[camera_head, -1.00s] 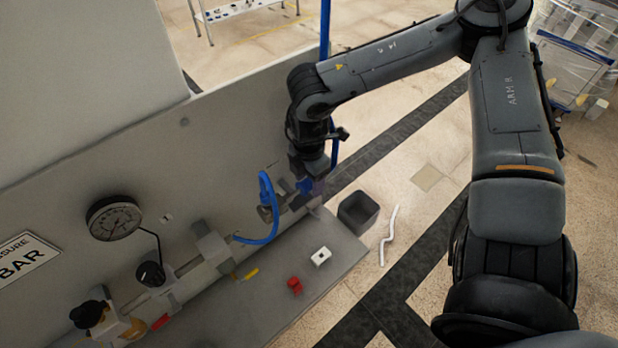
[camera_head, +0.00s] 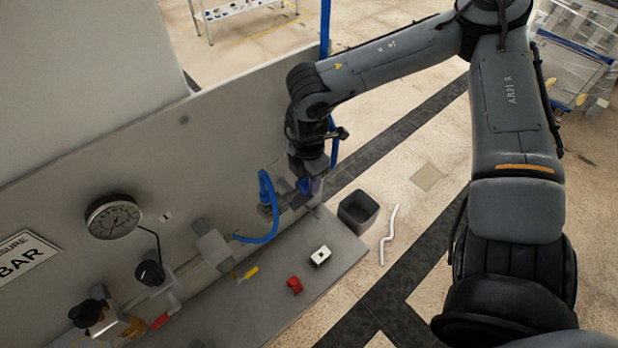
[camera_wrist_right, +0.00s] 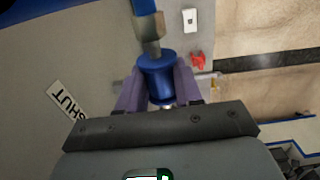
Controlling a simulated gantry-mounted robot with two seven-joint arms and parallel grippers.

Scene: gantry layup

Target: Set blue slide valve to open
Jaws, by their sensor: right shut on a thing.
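The blue slide valve (camera_wrist_right: 158,76) is a blue spool-shaped sleeve on a metal fitting. In the right wrist view it sits between the purple fingers of my right gripper (camera_wrist_right: 160,88), which is shut on it. In the head view the gripper (camera_head: 312,188) points down beside the grey panel at the right end of the pipe run, and the blue valve (camera_head: 303,186) is mostly hidden by it. A blue hose (camera_head: 268,210) loops from the fitting to the pipe. A tag reading SHUT (camera_wrist_right: 66,102) shows in the wrist view. My left gripper is not in view.
A pressure gauge (camera_head: 113,217), a black knob (camera_head: 150,273) and a yellow-handled part (camera_head: 248,273) are along the panel at the left.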

